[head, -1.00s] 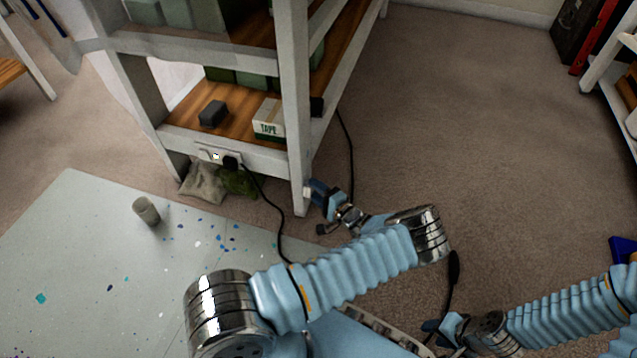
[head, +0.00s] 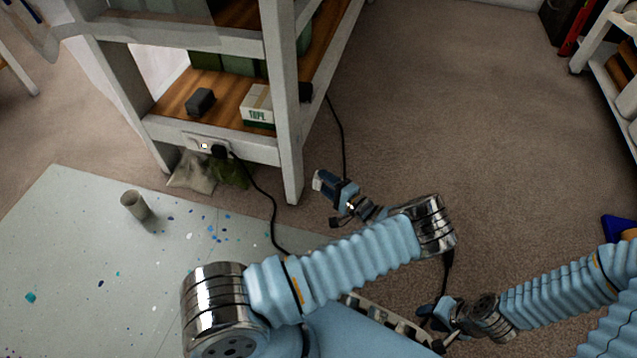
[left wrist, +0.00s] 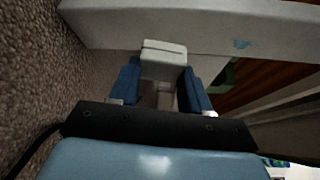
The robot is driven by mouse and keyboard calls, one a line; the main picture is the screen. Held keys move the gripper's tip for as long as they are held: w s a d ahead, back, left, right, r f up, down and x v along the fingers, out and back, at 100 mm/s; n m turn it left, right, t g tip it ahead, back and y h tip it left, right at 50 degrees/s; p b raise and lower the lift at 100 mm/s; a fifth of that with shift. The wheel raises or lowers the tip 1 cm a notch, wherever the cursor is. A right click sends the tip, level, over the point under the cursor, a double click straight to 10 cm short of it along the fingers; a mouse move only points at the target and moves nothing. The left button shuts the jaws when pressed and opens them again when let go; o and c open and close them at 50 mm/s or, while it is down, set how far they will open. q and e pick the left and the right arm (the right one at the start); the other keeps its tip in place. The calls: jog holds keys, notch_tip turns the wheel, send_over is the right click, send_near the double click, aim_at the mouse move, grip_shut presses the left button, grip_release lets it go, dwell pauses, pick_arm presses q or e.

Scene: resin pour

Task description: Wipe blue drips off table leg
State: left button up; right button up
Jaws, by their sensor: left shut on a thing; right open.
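The table leg (head: 283,120) is the pale front corner post of the shelved table. It also crosses the top of the left wrist view (left wrist: 215,27), where a small blue drip (left wrist: 240,44) shows on it. My left gripper (head: 323,183) is shut on a small whitish block (left wrist: 164,60), held between its two blue fingers. In the head view it is low, just right of the leg's foot, with a narrow gap between. The drip lies to the right of the block in the wrist view. My right gripper (head: 436,318) is low at bottom right, open, and no held thing shows.
A black cable (head: 270,205) runs from the socket to the floor, and another (head: 342,140) hangs behind my left gripper. Sacks (head: 192,172) lie under the shelf. A grey cup (head: 134,205) stands on the speckled sheet (head: 70,230).

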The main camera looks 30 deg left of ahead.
pick_arm(q)
jog(key=shift+d, duration=0.15)
jog(key=d, duration=0.1)
jog(key=d+b, duration=0.1)
jog(key=shift+w+d, duration=0.35)
jog(key=shift+d, duration=0.05)
jog(key=shift+r, duration=0.1)
